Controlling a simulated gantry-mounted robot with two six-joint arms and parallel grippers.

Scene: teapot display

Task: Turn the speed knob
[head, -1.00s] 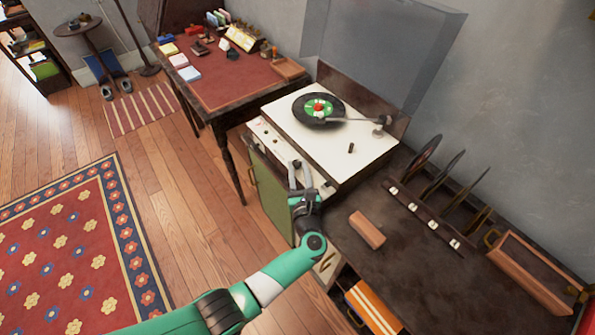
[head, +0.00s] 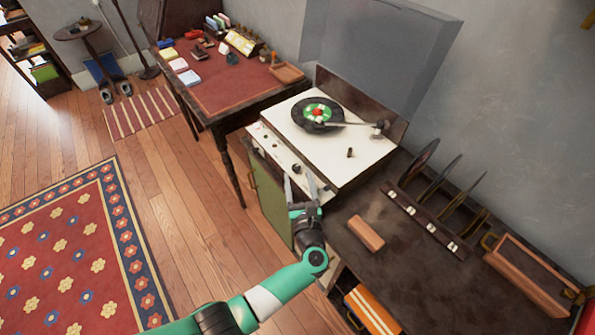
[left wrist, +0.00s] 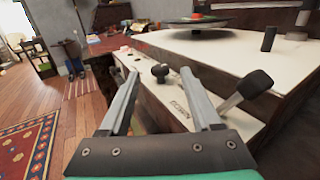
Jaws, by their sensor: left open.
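The record player (head: 345,158) has a pale front panel (head: 275,148) with controls. A round black knob (left wrist: 160,72) sits on that panel, and it shows in the head view (head: 297,169). A dark-capped lever (left wrist: 250,88) with a grey shaft is right of it in the left wrist view. I cannot read which control is the speed knob. My left gripper (head: 306,186) is open and empty in front of the panel. In the left wrist view the round knob appears between its two fingertips (left wrist: 160,80), apart from them. My right gripper is not in view.
A black record (head: 320,112) lies on the deck beside the tonearm (head: 350,124). A clear raised lid (head: 375,55) stands behind. A reddish block (head: 366,234) and a record rack (head: 425,221) are on the cabinet to the right. A green cabinet door (head: 268,195) stands left of my gripper.

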